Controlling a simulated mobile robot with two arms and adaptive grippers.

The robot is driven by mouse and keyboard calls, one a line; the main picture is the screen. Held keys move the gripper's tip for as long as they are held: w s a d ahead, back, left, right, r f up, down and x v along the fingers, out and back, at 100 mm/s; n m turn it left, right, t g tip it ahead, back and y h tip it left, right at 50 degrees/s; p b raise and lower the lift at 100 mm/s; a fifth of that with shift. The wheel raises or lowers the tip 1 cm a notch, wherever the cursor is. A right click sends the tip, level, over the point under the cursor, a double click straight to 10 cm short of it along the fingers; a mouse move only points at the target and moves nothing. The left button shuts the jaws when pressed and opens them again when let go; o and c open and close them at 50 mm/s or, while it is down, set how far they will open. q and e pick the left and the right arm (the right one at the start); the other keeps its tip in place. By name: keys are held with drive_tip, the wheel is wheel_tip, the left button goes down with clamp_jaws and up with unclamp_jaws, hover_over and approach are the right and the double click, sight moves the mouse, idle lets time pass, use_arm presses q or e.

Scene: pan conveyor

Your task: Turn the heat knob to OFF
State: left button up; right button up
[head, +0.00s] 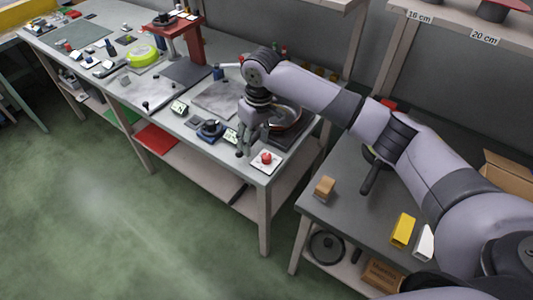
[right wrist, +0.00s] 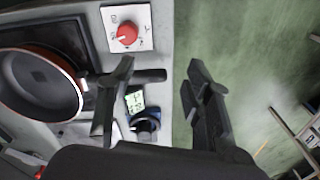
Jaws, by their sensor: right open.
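The heat knob (head: 266,157) is red and sits on a white square plate (head: 259,167) at the front right corner of the workbench. In the right wrist view the knob (right wrist: 126,33) shows at the top, with dark marks around it on the plate (right wrist: 141,14); its pointer setting is too small to read. My right gripper (head: 250,138) is open and empty, pointing down, just left of the plate and apart from the knob. In the right wrist view the gripper (right wrist: 160,75) has its fingers spread near the bench edge. My left gripper is not in view.
A pan (head: 286,118) with a reddish rim sits on a dark hotplate (head: 292,138) behind the knob. A blue device (head: 209,129) and a small display (head: 230,136) stand left of the gripper. A side table (head: 345,215) on the right holds a brown block (head: 324,188).

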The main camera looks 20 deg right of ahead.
drive_tip(key=m+h, duration=0.1)
approach(267, 156)
drive_tip(key=f+p, duration=0.1)
drive_tip(key=f, duration=0.3)
drive_tip(key=f+p, duration=0.1)
drive_tip(key=f, duration=0.4)
drive_tip(key=shift+w+a, duration=0.1)
drive_tip(key=shift+w, duration=0.1)
drive_tip(key=shift+c, duration=0.3)
clamp_jaws()
idle(0.4)
